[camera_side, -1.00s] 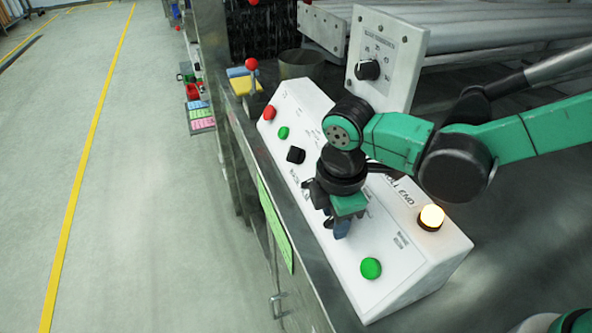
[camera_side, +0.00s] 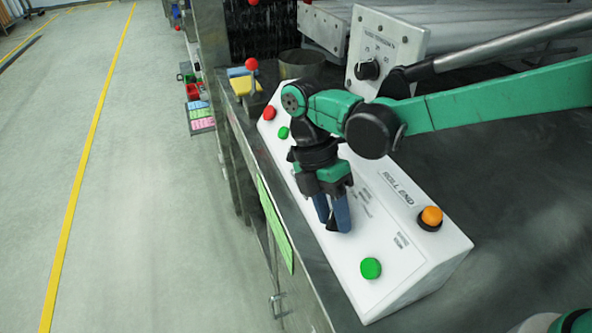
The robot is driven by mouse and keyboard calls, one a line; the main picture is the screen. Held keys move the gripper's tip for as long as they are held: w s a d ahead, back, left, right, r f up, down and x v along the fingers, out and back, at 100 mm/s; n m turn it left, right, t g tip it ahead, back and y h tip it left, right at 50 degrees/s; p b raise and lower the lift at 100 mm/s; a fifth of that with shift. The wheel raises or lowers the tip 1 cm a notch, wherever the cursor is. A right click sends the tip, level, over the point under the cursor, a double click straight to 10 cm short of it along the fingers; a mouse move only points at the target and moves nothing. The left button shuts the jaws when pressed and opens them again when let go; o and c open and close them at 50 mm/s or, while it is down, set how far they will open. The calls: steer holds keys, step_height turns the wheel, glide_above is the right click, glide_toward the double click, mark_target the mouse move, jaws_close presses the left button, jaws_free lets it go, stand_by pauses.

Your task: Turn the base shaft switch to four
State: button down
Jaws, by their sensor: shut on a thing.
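A sloped white control box (camera_side: 420,245) carries buttons and knobs. My gripper (camera_side: 338,222) points down at its middle, with two blue-grey fingers at the face of the box. It is shut on a small dark knob (camera_side: 331,225), mostly hidden between the fingers. I cannot read its label or its setting, nor tell for sure that it is the base shaft switch. Another black knob with a white pointer (camera_side: 367,69) sits on an upright white plate (camera_side: 412,45) behind, apart from my gripper.
Green buttons (camera_side: 371,268) and a red button (camera_side: 268,113) sit on the box. An orange lamp (camera_side: 431,216) stands at its right, unlit. A red-topped lever (camera_side: 252,65) and a metal cup (camera_side: 300,66) stand behind.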

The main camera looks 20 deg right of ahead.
stand_by(0.4)
steer(key=c, duration=0.8)
jaws_free()
steer(key=shift+v, duration=2.8)
